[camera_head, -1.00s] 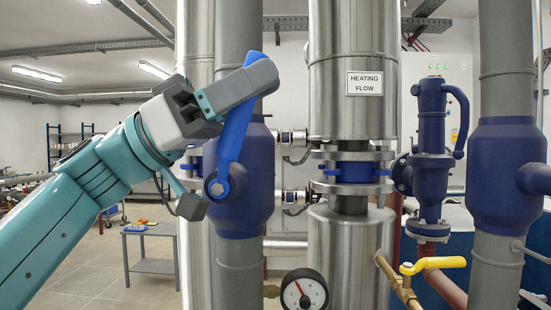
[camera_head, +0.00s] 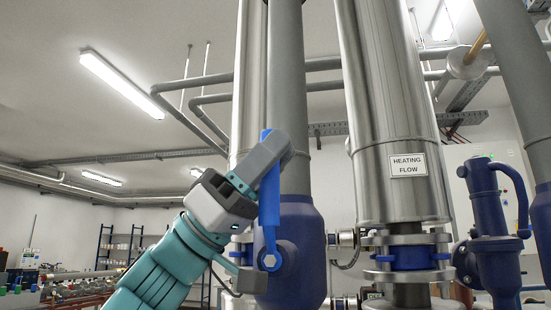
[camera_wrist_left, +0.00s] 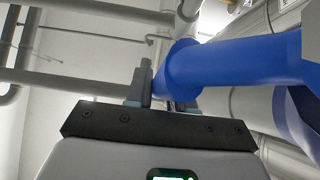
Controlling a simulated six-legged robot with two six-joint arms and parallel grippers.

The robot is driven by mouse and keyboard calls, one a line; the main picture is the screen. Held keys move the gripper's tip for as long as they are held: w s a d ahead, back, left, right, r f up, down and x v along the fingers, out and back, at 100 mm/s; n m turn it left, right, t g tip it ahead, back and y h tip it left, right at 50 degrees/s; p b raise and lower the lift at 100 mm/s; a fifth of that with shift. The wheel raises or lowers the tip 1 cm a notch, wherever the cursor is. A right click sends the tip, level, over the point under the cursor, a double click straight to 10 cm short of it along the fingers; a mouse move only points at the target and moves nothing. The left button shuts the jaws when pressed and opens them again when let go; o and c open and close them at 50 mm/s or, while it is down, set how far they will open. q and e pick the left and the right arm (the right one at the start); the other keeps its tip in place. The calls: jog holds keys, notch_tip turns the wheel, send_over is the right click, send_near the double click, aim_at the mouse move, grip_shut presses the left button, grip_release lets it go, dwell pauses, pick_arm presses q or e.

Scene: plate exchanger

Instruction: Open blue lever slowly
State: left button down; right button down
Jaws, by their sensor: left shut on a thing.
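The blue lever (camera_head: 268,205) stands nearly upright in the head view. Its lower end is at a round pivot (camera_head: 270,260) on the front of the dark blue valve body (camera_head: 300,240) of a grey pipe. My left gripper (camera_head: 272,158) is shut on the lever near its top end, whose tip shows above the fingers. In the left wrist view the lever (camera_wrist_left: 235,63) runs from the fingers toward the right edge. The fingers partly show there, and the lever hides part of the grip. My right gripper is in neither current view.
A steel column (camera_head: 390,120) labelled HEATING FLOW stands right of the valve. Another steel pipe (camera_head: 250,70) is close behind the lever. A blue fitting (camera_head: 497,215) and another grey pipe (camera_head: 510,50) are at the right. Open room shows at the left.

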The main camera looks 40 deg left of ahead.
pick_arm(q)
jog(key=c, duration=1.2)
grip_release()
jog(key=shift+o, duration=0.7)
jog(key=shift+s+a, duration=0.15)
jog(key=shift+a, duration=0.05)
jog(key=shift+d, duration=0.1)
jog(key=shift+f, duration=0.1)
jog(key=shift+a+f+b, duration=0.2)
jog(key=shift+f+b, duration=0.1)
jog(key=shift+b, duration=0.05)
jog(key=b+v, duration=0.8)
jog(key=v, duration=0.7)
jog(key=shift+a, duration=0.15)
